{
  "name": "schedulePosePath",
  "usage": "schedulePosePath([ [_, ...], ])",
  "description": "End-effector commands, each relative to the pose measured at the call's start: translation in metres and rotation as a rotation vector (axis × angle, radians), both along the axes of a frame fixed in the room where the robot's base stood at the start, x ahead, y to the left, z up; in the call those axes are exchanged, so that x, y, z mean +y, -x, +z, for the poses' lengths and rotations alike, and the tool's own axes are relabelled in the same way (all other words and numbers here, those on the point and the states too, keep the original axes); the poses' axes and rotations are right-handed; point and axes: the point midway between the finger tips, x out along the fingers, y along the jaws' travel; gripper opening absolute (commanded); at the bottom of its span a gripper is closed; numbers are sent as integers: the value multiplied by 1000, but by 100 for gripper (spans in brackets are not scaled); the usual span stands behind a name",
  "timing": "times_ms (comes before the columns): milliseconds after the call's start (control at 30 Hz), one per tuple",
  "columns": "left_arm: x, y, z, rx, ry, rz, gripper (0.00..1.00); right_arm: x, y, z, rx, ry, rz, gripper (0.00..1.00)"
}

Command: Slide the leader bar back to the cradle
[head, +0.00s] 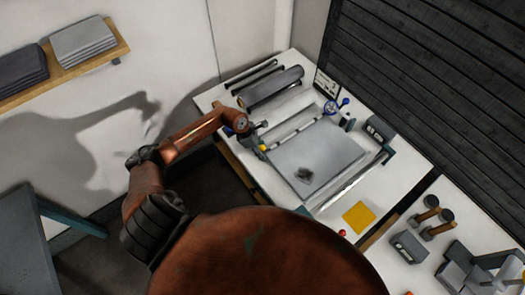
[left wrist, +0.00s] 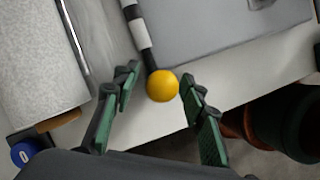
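The leader bar (head: 295,132) is a thin black-and-white banded rod lying slantwise along the edge of a grey sheet (head: 322,155) on the white table. A yellow ball (head: 263,148) is on its near end. My left gripper (head: 257,142) is at that end. In the left wrist view, the left gripper (left wrist: 160,88) is open, with a green-padded finger on each side of the yellow ball (left wrist: 162,86) and gaps between. The banded rod (left wrist: 138,35) runs away from the ball. I cannot clearly make out the cradle. My right gripper is out of view.
A dark grey roll (head: 270,87) lies at the back left of the table; a pale roll (left wrist: 38,70) is left of the fingers. A dark crumpled patch (head: 304,175) is on the sheet. A yellow square (head: 358,217) and two mallets (head: 432,215) are to the right.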

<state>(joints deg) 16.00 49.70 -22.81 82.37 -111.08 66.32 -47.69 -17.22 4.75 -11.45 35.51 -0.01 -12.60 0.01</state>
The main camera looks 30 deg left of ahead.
Motion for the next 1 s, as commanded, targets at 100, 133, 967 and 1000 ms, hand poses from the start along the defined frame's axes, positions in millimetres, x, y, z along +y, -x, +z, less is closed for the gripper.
schedulePosePath([
  [100, 0, 0, 0, 0, 0, 0, 38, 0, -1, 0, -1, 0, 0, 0],
  [133, 0, 0, 0, 0, 0, 0, 36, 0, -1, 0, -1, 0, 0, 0],
  [967, 0, 1, 0, 2, 1, 0, 0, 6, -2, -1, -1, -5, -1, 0],
  [1000, 0, 1, 0, 2, 0, 0, 0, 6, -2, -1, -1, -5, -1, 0],
])
